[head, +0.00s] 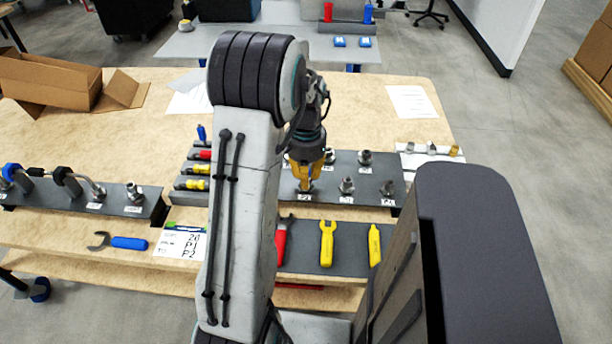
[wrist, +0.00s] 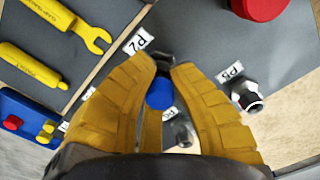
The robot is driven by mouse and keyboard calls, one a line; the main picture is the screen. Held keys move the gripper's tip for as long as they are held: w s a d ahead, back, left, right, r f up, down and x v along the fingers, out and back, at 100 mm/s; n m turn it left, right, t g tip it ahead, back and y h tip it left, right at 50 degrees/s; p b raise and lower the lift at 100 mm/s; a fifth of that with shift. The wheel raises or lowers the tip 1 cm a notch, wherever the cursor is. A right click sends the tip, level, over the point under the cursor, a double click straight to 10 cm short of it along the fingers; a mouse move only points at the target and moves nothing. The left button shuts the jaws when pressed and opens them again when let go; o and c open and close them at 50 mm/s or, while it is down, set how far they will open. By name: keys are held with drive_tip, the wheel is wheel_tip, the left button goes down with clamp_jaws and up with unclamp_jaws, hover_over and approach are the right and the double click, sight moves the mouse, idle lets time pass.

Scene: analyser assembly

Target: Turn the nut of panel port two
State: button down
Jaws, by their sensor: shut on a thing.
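My gripper (head: 307,178) has yellow fingers and points down at the dark port panel (head: 372,172), at the port with the P2 label (head: 304,197). In the wrist view its fingertips (wrist: 163,66) are closed around the fitting beside the P2 label (wrist: 138,41). A blue round part (wrist: 160,93) shows between the fingers. The fingers hide most of the port two nut, and its turn angle cannot be told. A bare metal fitting (wrist: 247,96) stands to the right, by the P5 label (wrist: 230,71), apart from the fingers.
Other fittings (head: 347,186) stand close by on the panel. A yellow wrench (head: 327,243) and a yellow tool (head: 374,245) lie on the front mat. A blue-handled wrench (head: 128,243) lies at left. A cardboard box (head: 50,82) is at the back left. The table's back middle right is mostly clear.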

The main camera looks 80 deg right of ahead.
drive_tip(key=shift+d+r, duration=0.1)
drive_tip(key=shift+r, duration=0.05)
drive_tip(key=c, duration=1.1)
unclamp_jaws()
wheel_tip(320, 180, up, 12)
drive_tip(key=shift+f, duration=0.1)
idle(0.6)
